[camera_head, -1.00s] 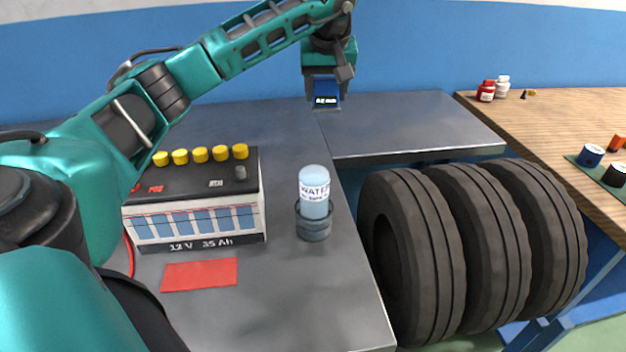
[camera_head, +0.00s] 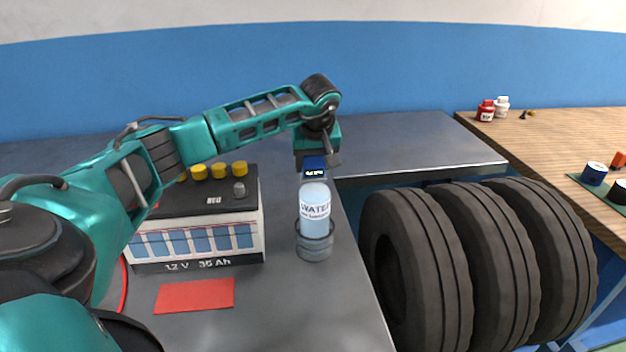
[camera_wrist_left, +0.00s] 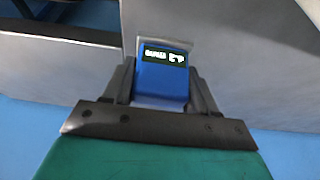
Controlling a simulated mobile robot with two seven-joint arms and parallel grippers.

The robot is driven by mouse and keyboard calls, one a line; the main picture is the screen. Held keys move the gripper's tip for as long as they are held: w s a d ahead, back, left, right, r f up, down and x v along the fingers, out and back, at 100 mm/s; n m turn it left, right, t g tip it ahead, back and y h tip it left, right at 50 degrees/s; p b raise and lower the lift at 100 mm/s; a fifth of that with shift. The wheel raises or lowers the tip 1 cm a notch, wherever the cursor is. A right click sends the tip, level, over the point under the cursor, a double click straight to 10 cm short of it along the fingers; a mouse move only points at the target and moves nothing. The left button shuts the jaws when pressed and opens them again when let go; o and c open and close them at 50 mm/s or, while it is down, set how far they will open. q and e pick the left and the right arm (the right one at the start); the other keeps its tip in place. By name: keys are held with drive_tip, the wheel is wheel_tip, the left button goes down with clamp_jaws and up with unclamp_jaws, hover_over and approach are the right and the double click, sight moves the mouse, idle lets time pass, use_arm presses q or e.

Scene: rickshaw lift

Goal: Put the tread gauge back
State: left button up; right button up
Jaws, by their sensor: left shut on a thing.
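The tread gauge (camera_head: 314,166) is a small blue device with a dark display. My left gripper (camera_head: 315,172) is shut on it, behind the water bottle in the head view. In the left wrist view the gauge (camera_wrist_left: 163,75) sits between the two fingers of my left gripper (camera_wrist_left: 162,88), its display facing the camera. Grey metal surface shows beyond it. The bottle hides the gauge's lower part in the head view, so I cannot tell whether it touches the bench. My right gripper is not in view.
The water bottle (camera_head: 314,205) stands in a ring holder in front of the gripper. A battery (camera_head: 195,225) with yellow caps and a red card (camera_head: 195,295) are to the left. Tires (camera_head: 415,265) stand to the right. The rear grey bench (camera_head: 420,140) is clear.

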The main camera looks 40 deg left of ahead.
sight(313, 177)
use_arm(q)
drive_tip(key=shift+f, duration=2.25)
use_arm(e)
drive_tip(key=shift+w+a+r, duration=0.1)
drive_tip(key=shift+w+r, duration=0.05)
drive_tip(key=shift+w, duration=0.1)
use_arm(q)
drive_tip(key=shift+f+b, duration=0.15)
drive_tip(key=shift+b, duration=0.15)
drive_tip(key=o, duration=0.9)
drive_tip(key=shift+o, duration=0.2)
drive_tip(key=shift+r, duration=0.3)
drive_tip(key=p+v, duration=0.1)
drive_tip(key=v, duration=1.1)
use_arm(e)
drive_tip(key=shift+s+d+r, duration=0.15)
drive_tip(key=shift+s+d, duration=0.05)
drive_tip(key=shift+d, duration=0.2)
